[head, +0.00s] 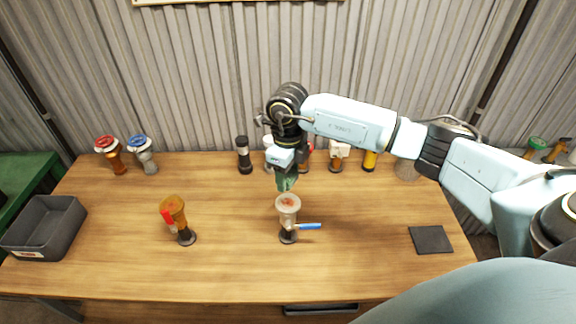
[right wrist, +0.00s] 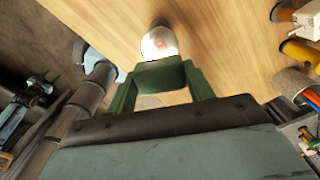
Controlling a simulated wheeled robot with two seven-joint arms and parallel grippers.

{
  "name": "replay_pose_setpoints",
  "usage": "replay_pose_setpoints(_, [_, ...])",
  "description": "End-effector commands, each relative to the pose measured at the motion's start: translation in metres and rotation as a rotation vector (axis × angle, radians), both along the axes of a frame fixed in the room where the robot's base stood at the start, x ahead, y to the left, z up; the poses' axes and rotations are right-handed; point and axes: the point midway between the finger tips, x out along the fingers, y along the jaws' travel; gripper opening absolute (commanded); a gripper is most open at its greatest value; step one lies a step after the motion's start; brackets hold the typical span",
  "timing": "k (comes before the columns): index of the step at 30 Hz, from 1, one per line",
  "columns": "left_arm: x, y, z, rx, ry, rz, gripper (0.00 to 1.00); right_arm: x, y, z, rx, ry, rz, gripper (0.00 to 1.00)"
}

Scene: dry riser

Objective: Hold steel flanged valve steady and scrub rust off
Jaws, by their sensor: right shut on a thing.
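The steel flanged valve (head: 288,215) stands on a dark foot near the middle of the table. It is pale, with a blue lever pointing right and an orange-brown rust patch on its top flange. It also shows at the top of the right wrist view (right wrist: 159,45). My right gripper (head: 286,182) points down just above and behind the valve, shut on a green block-like pad (right wrist: 160,75). The pad looks close to the valve's top; I cannot tell whether they touch. My left gripper is not in view, and no gripper holds the valve.
A brown valve with a red lever (head: 173,213) stands to the left. A grey bin (head: 45,225) sits at the left edge and a dark square mat (head: 431,240) at the right. Several valves and tools line the back. The front strip of table (head: 240,275) is clear.

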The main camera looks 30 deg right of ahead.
Motion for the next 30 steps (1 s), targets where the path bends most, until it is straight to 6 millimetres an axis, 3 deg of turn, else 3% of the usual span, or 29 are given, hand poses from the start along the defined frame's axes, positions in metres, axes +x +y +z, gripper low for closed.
replay_pose_setpoints(5, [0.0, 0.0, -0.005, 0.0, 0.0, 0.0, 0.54, 0.0, -0.001, -0.008, 0.0, 0.001, -0.023, 0.34])
replay_pose_setpoints(19, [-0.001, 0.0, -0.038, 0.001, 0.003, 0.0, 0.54, 0.0, 0.0, -0.058, 0.0, 0.002, -0.019, 0.34])
replay_pose_setpoints(30, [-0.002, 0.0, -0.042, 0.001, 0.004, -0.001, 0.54, 0.0, 0.003, -0.059, 0.002, -0.001, 0.041, 0.34])
